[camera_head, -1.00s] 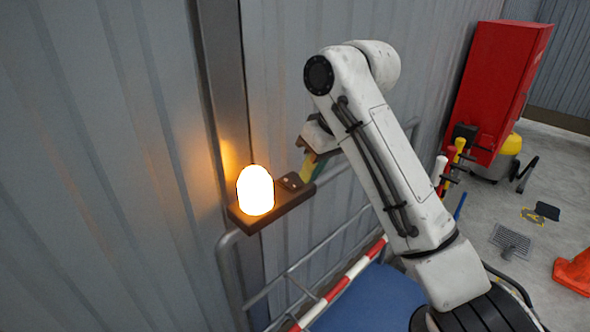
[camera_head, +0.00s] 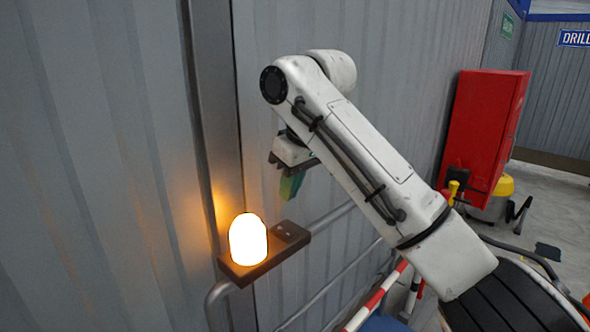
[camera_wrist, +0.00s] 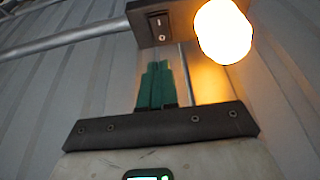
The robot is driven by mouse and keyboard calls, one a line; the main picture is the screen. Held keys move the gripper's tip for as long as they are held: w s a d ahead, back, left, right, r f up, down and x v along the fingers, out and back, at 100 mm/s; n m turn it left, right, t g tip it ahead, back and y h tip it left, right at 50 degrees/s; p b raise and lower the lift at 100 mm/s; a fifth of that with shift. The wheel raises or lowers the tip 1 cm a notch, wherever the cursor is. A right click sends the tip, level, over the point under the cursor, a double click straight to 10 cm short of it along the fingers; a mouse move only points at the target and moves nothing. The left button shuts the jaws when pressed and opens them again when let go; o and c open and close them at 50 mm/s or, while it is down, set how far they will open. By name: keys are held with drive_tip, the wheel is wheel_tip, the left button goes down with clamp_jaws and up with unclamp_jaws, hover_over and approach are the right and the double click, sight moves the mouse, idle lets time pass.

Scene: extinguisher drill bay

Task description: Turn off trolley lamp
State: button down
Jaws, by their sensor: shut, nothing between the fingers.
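The trolley lamp (camera_head: 248,240) is a lit, glowing dome on a dark box (camera_head: 262,266) fixed to the trolley rail beside the wall. The switch (camera_head: 289,231) is at the box's right end, and it shows in the wrist view as a black rocker (camera_wrist: 158,25) with white marks. I cannot tell which side is pressed. My gripper (camera_head: 291,188) has green fingers, shut and empty, above the switch end and apart from it. In the wrist view the fingertips (camera_wrist: 159,66) point toward the box, just short of it. The lit dome also shows there (camera_wrist: 222,32).
A grey corrugated wall (camera_head: 90,170) stands close behind the lamp and arm. The trolley's metal rail (camera_head: 335,215) and a red-white striped bar (camera_head: 377,295) lie below. A red cabinet (camera_head: 485,130) and a yellow machine (camera_head: 503,187) stand at the right.

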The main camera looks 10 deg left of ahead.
sight(281, 227)
drive_tip(key=x, duration=0.7)
drive_tip(key=shift+s+d+f, duration=0.2)
drive_tip(key=shift+d+f, duration=0.05)
drive_tip(key=shift+f, duration=0.1)
